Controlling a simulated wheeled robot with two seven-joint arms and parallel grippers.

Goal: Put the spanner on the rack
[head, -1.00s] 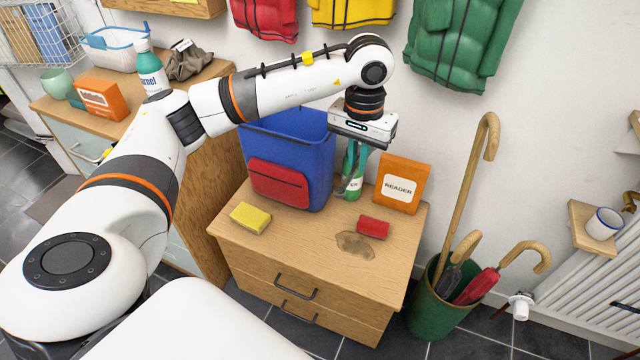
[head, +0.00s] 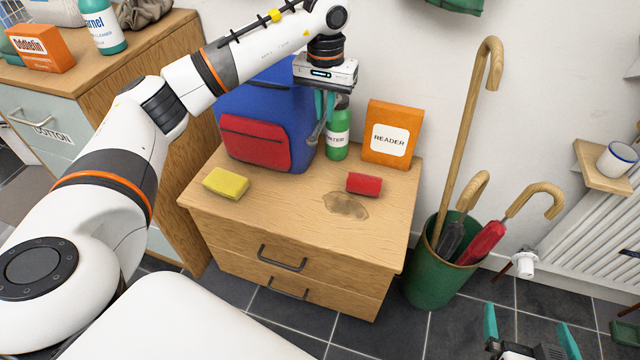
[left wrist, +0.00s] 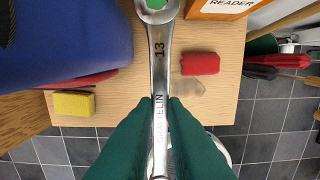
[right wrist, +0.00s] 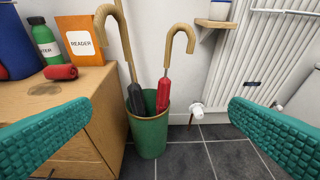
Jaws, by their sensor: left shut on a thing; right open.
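The spanner (left wrist: 159,60) is a shiny metal one marked 13. In the left wrist view it lies lengthwise between the teal fingers of my left gripper (left wrist: 160,105), which is shut on its shaft. In the head view my left gripper (head: 324,103) holds the spanner (head: 316,135) hanging over the back of the wooden drawer unit, in front of the green bottle and beside the blue bag. My right gripper (head: 530,334) is open and empty at the lower right; its spread fingers also show in the right wrist view (right wrist: 160,108). I cannot make out a rack in any view.
A green umbrella bin (head: 436,275), wall shelf (head: 600,170) and radiator (head: 590,225) stand right.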

